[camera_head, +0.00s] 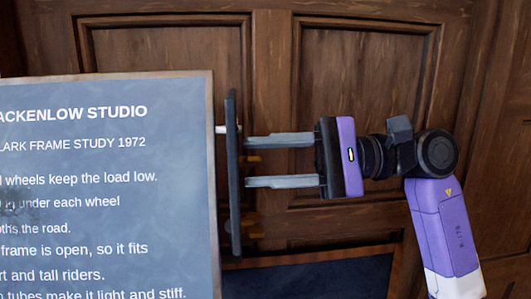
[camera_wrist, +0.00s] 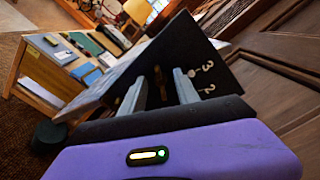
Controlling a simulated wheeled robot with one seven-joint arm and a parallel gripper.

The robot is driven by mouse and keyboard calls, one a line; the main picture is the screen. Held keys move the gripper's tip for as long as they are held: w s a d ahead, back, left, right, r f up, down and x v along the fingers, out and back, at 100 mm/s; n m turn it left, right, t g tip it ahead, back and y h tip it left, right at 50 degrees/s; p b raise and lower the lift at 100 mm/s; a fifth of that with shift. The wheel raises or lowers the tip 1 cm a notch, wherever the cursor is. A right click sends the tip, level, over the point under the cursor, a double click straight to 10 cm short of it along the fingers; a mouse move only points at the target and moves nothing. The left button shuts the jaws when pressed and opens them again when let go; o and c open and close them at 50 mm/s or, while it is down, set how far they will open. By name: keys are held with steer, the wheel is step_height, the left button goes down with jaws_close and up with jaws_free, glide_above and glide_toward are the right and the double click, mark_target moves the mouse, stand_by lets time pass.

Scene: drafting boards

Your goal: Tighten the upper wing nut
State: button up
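A dark upright plate (camera_head: 233,185) stands nearly edge-on in the head view, left of my gripper (camera_head: 248,161). Small brass pieces, apparently wing nuts, show on its right side. One brass piece (camera_head: 254,159) sits between my fingertips and another (camera_head: 254,222) lies below them. My gripper points left at the plate, its two fingers apart, the tips close to the plate. Whether they touch it I cannot tell. In the wrist view my gripper (camera_wrist: 160,75) is open before the plate (camera_wrist: 218,105), which bears the numbers 3 and 2. The nuts' outlines are partly hidden by the fingers.
A framed slate-blue text board (camera_head: 100,190) stands left of the plate, close to it. Wood panelling (camera_head: 350,90) lies behind.

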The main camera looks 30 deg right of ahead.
steer(key=shift+c, duration=0.5)
steer(key=shift+a, duration=0.1)
jaws_close()
steer(key=shift+f+m+b, duration=0.1)
steer(key=shift+m+b, duration=0.3)
steer(key=shift+b, duration=0.2)
steer(key=shift+f+m+b, duration=0.1)
steer(key=shift+m+b, duration=0.5)
steer(key=shift+b, duration=0.1)
steer(key=shift+w+d+m+b, duration=0.15)
steer(key=shift+m+b, duration=1.2)
steer(key=shift+m, duration=3.3)
steer(key=shift+w+m+b, duration=0.1)
steer(key=shift+m+b, duration=1.2)
steer(key=shift+m, duration=3.3)
steer(key=shift+w+d+m+b, duration=0.15)
steer(key=shift+m+b, duration=1.2)
steer(key=shift+m, duration=3.3)
steer(key=shift+a, duration=0.1)
